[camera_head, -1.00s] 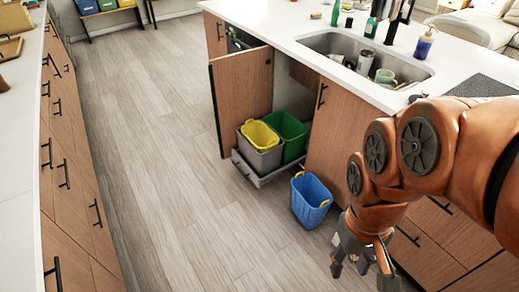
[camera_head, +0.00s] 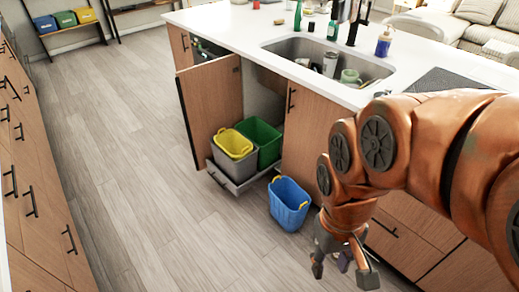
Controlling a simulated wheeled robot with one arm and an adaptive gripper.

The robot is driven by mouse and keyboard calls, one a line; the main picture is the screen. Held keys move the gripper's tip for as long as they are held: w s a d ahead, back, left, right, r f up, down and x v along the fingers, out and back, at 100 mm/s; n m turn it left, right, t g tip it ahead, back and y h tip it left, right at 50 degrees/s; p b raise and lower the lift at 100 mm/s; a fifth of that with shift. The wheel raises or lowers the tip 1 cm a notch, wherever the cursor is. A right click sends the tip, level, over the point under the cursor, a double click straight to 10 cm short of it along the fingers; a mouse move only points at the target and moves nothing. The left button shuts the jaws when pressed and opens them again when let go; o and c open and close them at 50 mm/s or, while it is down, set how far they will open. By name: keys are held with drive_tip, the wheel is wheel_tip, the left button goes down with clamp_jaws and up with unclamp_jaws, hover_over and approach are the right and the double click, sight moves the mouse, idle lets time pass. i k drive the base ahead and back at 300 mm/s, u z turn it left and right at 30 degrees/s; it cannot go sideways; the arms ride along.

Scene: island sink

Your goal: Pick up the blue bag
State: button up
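The blue bag (camera_head: 289,205) is an open-topped, bin-shaped blue container with yellow handles. It stands upright on the wooden floor, in front of the island cabinets and just right of the pull-out tray. My gripper (camera_head: 341,276) hangs to the right of the blue bag and nearer the camera, with its fingers spread apart. It does not touch the bag in this view. A small purple-grey thing (camera_head: 345,261) shows between the fingers; I cannot tell whether it is part of the gripper.
An open cabinet door (camera_head: 212,98) stands left of a pull-out tray (camera_head: 222,180) holding a grey bin with a yellow bag (camera_head: 235,142) and a green bin (camera_head: 262,141). The sink (camera_head: 330,65) holds dishes. The floor (camera_head: 130,190) to the left is clear. Drawers line the left edge.

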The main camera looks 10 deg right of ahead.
sight(290, 203)
drive_tip(key=u, duration=0.35)
drive_tip(key=k, duration=0.4)
drive_tip(key=u, duration=1.05)
drive_tip(key=i, duration=1.45)
drive_tip(key=z, duration=1.3)
drive_tip(key=i, duration=0.65)
drive_tip(key=z, duration=0.75)
